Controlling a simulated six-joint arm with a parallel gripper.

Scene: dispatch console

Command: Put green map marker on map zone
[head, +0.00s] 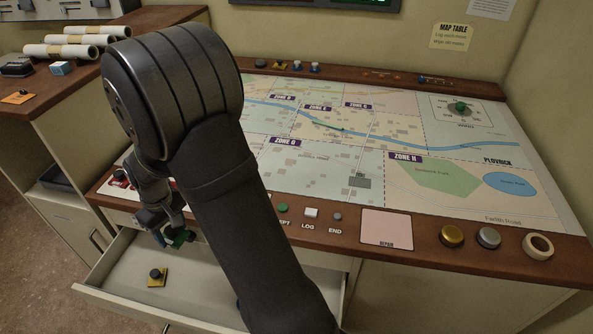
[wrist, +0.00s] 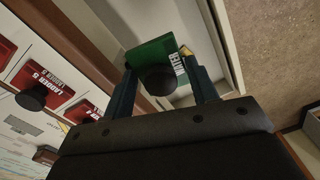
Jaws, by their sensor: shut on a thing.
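My gripper (head: 172,232) is shut on a green map marker (head: 182,238), over the open drawer at the front left of the console. In the wrist view, the marker is a green block (wrist: 150,53) with a round black knob and white lettering on one side, held between my two fingers (wrist: 158,75). The map (head: 330,140) lies flat on the console, away to the right of my gripper. Its labelled zones include Zone H (head: 406,156) and Zone G (head: 285,142). My arm hides part of the map's left side.
The open drawer (head: 210,275) holds a yellow marker (head: 157,281) with a black knob. Buttons, a pink repair pad (head: 386,228) and a tape roll (head: 538,245) line the front edge. Red markers (wrist: 50,85) sit on the console beside my gripper. A small green-topped piece (head: 460,107) stands at the map's far right.

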